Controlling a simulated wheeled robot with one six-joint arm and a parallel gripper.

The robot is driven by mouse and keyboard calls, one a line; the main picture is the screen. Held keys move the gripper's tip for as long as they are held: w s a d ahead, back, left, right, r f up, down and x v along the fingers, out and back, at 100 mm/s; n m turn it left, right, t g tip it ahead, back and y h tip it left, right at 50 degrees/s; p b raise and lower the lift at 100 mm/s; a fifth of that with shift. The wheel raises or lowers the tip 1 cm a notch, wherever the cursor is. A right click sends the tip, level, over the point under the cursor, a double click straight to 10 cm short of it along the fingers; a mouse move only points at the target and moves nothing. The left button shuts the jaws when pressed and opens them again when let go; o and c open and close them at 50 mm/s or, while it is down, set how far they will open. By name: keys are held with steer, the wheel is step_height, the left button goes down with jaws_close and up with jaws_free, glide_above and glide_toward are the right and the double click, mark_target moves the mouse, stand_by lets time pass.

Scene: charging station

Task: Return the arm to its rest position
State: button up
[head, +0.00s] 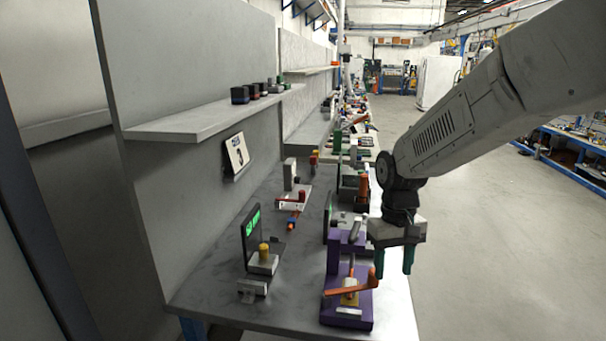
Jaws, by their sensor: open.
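My arm (465,118) reaches in from the upper right of the head view. My gripper (394,262) hangs from its end with two teal fingers pointing down. The fingers are apart and nothing shows between them. The gripper is in front of the right edge of the grey workbench (215,285), just right of a purple fixture (345,306) with an orange lever (350,288). It looks apart from the fixture, though the depth between them is hard to tell. The gripper wrist hides part of the bench behind it.
A station with a green-lit screen (251,231) and a yellow-topped block (263,261) stands on the left of the bench. More fixtures stand farther back. A shelf (190,124) with several small dark blocks juts from the left wall. Open floor (500,260) lies right of the bench.

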steer(key=s+d+r+t, duration=0.1)
steer(key=s+d+r, duration=0.1)
steer(key=s, duration=0.6)
steer(key=s+d+r+m+t, duration=0.1)
steer(key=s+r, duration=0.3)
steer(key=s, duration=0.4)
steer(key=s+d+r+t, duration=0.1)
steer(key=s+r, duration=0.3)
steer(key=s, duration=0.5)
steer(key=shift+d+m, duration=0.4)
steer(key=shift+d, duration=0.4)
steer(key=shift+r, duration=0.1)
